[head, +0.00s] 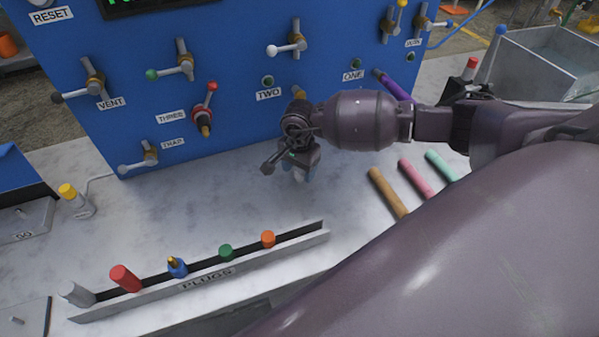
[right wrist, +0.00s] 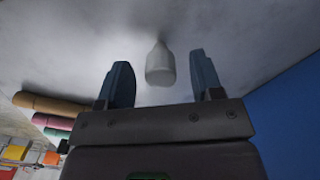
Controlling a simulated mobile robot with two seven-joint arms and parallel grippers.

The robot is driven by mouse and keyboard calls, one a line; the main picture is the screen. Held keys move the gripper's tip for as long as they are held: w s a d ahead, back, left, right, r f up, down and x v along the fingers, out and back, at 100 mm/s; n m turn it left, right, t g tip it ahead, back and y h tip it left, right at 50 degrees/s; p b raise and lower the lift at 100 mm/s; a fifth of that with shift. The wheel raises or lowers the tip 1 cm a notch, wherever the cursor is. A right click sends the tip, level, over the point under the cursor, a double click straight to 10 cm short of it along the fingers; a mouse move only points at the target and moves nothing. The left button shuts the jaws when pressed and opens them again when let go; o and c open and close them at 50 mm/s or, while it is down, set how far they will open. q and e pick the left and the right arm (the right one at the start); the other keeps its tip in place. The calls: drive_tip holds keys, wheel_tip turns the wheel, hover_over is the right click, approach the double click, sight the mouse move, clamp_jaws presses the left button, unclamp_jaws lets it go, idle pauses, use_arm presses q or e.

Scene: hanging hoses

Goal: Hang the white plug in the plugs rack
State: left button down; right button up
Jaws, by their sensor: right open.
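A white plug (right wrist: 160,66) shows in the right wrist view between my right gripper's two blue-grey fingers, with gaps on both sides. My right gripper (head: 302,165) is open over the table below the TWO label. In the head view, a small pale part of the white plug (head: 298,177) shows under the gripper; the rest is hidden. The plugs rack (head: 258,267) lies along the table's front, left of the gripper. It holds a grey-white plug (head: 77,294), a red plug (head: 125,278), a blue one, a green one and an orange one. My left gripper is not in view.
A blue panel (head: 228,95) with several valves stands behind. Brown (head: 388,192), pink and mint sticks lie on the table to the right. The table between gripper and rack is clear.

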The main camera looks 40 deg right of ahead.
drive_tip(key=shift+f, duration=1.1)
drive_tip(key=c, duration=1)
drive_tip(key=shift+r, duration=0.15)
